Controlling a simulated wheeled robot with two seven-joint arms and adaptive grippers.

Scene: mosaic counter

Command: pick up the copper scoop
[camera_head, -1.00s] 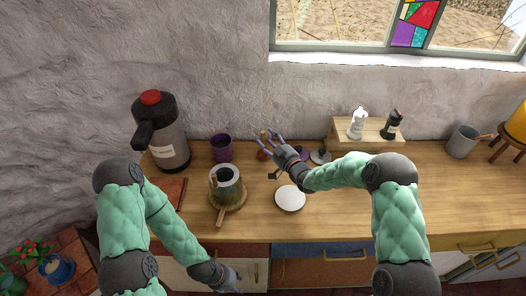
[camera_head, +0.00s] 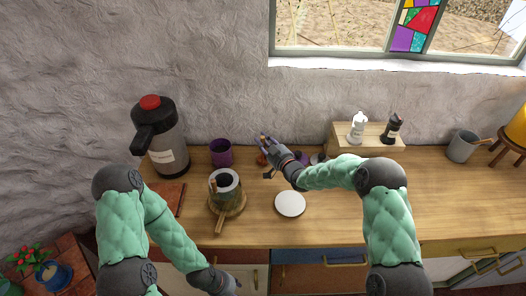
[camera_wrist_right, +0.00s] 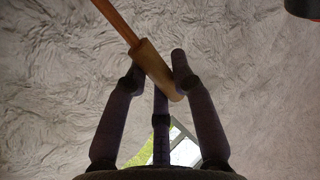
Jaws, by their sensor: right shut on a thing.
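The copper scoop shows in the right wrist view as a thin orange-brown rod (camera_wrist_right: 114,22) with a thicker tan handle (camera_wrist_right: 157,69). My right gripper (camera_wrist_right: 157,75) is shut on this handle, which lies tilted between its fingers. In the head view my right gripper (camera_head: 266,142) is over the back of the counter, with a small coppery part of the scoop (camera_head: 262,160) just below it. The fingers partly hide the scoop there. My left gripper (camera_head: 232,286) is low at the front of the counter, and its fingers are too small to read.
A purple cup (camera_head: 220,153) and a dark flask with a red top (camera_head: 160,140) stand left of my right gripper. A pot on a wooden board (camera_head: 218,222) and a white disc (camera_head: 290,204) are nearer. A small shelf (camera_head: 342,137) stands right. The counter's right part is largely clear.

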